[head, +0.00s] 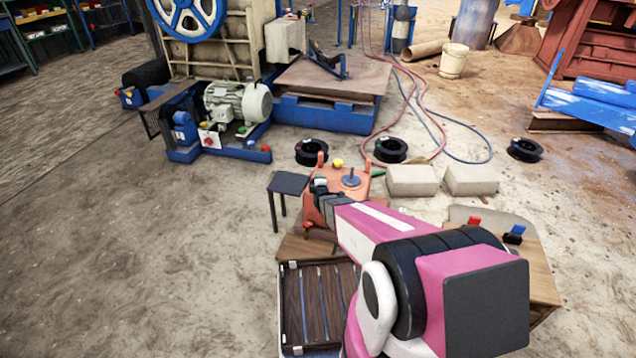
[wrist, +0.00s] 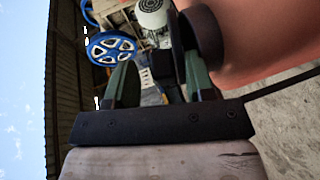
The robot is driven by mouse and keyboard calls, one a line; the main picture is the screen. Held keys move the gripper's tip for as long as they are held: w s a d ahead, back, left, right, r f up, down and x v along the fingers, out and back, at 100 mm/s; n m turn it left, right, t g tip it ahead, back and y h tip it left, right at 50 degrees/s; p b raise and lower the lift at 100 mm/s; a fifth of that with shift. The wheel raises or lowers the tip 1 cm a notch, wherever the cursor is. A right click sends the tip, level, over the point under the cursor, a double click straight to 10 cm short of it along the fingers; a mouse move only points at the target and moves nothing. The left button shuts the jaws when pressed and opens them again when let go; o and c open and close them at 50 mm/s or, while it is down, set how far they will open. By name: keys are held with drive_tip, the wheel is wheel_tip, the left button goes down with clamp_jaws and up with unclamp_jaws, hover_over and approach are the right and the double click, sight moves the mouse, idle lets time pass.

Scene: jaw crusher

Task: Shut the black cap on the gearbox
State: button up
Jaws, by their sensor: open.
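The orange gearbox (head: 352,188) stands on the bench beyond my arm in the head view. It has a yellow knob and a grey-blue fitting on top. Its smooth orange side (wrist: 265,35) fills the upper right of the wrist view. The black cap (wrist: 204,38) shows in the wrist view as a dark round piece standing out beside the orange body; in the head view I cannot make it out behind my gripper. My gripper (wrist: 160,82) is open, with green-sided fingers. It is at the gearbox's left side, its right finger close to the cap; I cannot tell whether they touch.
A small dark stand (head: 288,183) is left of the gearbox. A slatted tray (head: 318,300) lies on the near side. Red and blue pieces (head: 514,235) sit on the bench at right. Pale blocks (head: 412,180) and black rings (head: 390,150) lie on the floor behind. Open floor is at left.

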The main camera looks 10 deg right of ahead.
drive_tip(key=v, duration=1)
drive_tip(key=shift+r, duration=0.1)
drive_tip(key=s+d+r+m+g, duration=0.3)
drive_tip(key=s+r+m+g, duration=0.4)
drive_tip(key=s, duration=0.3)
drive_tip(key=s+d+r+m+g, duration=0.3)
drive_tip(key=s+r+m+g, duration=0.5)
drive_tip(key=s+r+m, duration=0.1)
drive_tip(key=shift+s+d+m, duration=0.2)
drive_tip(key=shift+s+m, duration=0.3)
drive_tip(key=shift+s, duration=0.45)
drive_tip(key=shift+o, duration=0.3)
